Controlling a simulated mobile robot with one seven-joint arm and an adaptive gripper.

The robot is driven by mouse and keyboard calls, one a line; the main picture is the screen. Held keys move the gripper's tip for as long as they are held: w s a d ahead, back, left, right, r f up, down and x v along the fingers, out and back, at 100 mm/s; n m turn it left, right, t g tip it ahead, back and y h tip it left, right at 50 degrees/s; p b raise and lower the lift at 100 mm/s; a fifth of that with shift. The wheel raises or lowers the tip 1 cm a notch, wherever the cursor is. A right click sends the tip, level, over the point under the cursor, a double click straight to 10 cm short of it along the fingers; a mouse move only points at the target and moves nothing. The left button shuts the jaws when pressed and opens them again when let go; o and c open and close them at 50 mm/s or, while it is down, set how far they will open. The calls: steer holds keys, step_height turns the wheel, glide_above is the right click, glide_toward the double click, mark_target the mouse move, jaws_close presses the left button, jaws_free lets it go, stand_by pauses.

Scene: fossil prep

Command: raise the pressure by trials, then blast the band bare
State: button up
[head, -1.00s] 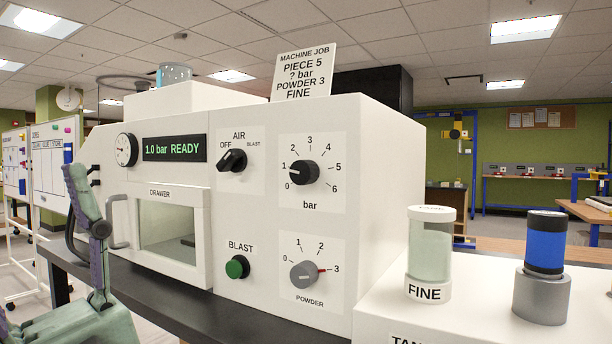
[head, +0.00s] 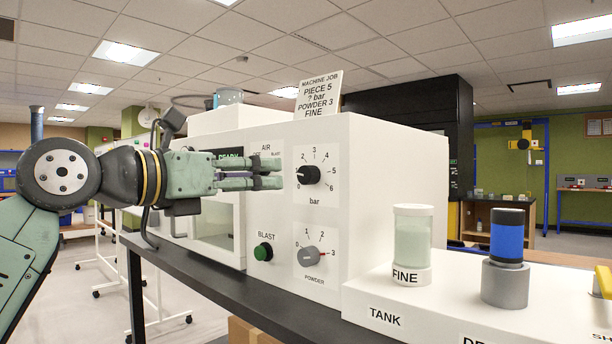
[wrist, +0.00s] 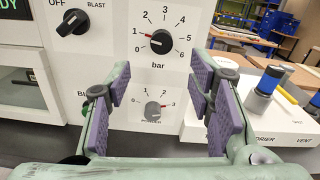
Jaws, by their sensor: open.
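The white blasting machine (head: 395,190) carries a black bar knob (head: 309,175). In the wrist view the bar knob (wrist: 162,41) has its red pointer at 1. The grey powder knob (head: 309,256) points to 3. My gripper (head: 268,176) is open and empty in front of the panel, left of the bar knob in the head view. In the wrist view its purple-padded fingers stand apart, below the bar knob and around the powder knob's line of sight. The air switch (wrist: 72,22) shows there; the gripper mostly hides it in the head view. The green blast button (head: 263,252) is visible. The display (head: 229,155) is partly hidden.
A job card (head: 318,93) reads piece 5, ? bar, powder 3, fine. A jar marked FINE (head: 411,245) and a blue cylinder in a grey holder (head: 505,284) stand on the white tank unit (head: 430,300) at right. A dark bench edge (head: 270,300) runs below the machine.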

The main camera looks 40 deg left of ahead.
mark_target(304, 175)
steer(key=w, duration=0.3)
steer(key=w+p, duration=0.1)
steer(key=w, duration=0.2)
steer(key=w+d, duration=0.1)
steer(key=w, duration=0.3)
steer(key=shift+p, duration=0.35)
steer(key=shift+c, duration=0.4)
jaws_close()
